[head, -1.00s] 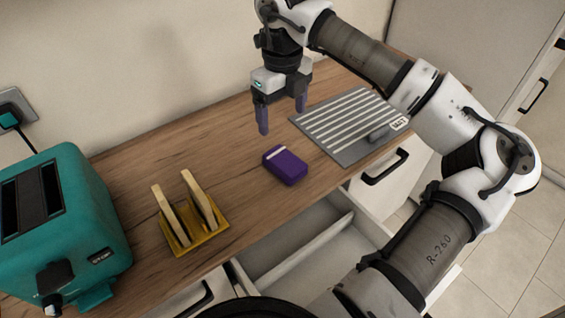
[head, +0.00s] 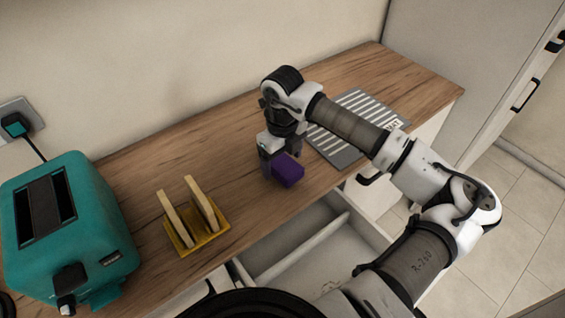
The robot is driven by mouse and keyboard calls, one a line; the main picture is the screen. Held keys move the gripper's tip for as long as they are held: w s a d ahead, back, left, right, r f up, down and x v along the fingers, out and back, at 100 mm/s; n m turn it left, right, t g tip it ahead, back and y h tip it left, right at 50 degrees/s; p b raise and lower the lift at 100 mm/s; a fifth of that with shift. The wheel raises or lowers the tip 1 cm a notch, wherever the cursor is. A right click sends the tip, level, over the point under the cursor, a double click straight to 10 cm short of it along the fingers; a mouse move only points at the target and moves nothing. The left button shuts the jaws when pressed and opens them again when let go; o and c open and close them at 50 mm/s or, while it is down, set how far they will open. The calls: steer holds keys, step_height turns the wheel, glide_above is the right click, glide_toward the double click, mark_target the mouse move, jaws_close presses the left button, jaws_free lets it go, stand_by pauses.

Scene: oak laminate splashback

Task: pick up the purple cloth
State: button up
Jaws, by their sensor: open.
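The purple cloth (head: 289,172) is a small folded block on the wooden counter, right of the toast rack. My gripper (head: 279,169) points down at it from above. One finger shows at the cloth's left side, and the wrist and the other finger are partly hidden. The jaws are open. I cannot tell from this view whether the fingers touch the cloth. The cloth's far side and its pale stripe are hidden by my gripper.
A yellow rack (head: 207,238) holds two slices of toast (head: 203,204). A teal toaster (head: 88,232) stands at the left. A grey striped mat (head: 340,150) lies to the right, partly behind my arm. An open drawer (head: 300,250) juts out below the counter's front edge.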

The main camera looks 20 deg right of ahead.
mark_target(283, 163)
steer(key=c, duration=1.1)
step_height(283, 163, up, 20)
steer(key=b, duration=0.4)
steer(key=o, duration=0.5)
steer(key=shift+c, duration=0.2)
steer(key=c, duration=0.3)
